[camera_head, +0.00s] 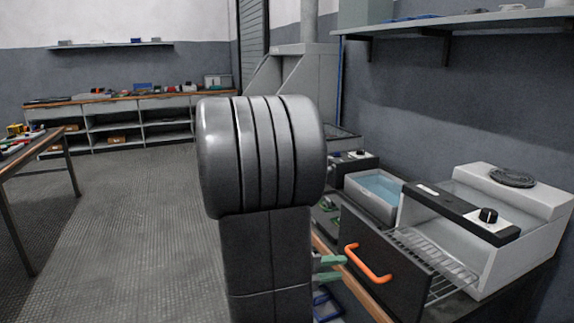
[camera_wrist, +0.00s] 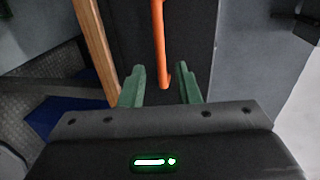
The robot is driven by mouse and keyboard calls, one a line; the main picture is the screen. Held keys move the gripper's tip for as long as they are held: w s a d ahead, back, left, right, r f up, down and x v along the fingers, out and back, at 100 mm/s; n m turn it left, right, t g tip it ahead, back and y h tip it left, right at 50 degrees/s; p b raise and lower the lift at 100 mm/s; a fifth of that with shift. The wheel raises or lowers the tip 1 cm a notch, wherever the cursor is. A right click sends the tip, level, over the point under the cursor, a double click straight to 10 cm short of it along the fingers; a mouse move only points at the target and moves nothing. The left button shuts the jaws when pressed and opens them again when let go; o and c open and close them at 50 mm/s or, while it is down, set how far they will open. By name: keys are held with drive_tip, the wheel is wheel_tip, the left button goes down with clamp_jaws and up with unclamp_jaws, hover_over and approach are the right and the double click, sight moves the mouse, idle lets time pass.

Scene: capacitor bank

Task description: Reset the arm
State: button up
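The white unit (camera_head: 540,240) has a wire rack (camera_head: 430,260) reaching out behind its panel. A basin of blue liquid (camera_head: 378,187) stands behind it on the bench. A table (camera_head: 30,155) is at left, shelved benches (camera_head: 140,120) are at the back, and the floor (camera_head: 120,230) between is clear.

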sight(361, 262)
drive_tip(key=b+x, duration=0.1)
drive_tip(key=x, duration=0.7)
drive_tip(key=shift+d, duration=0.1)
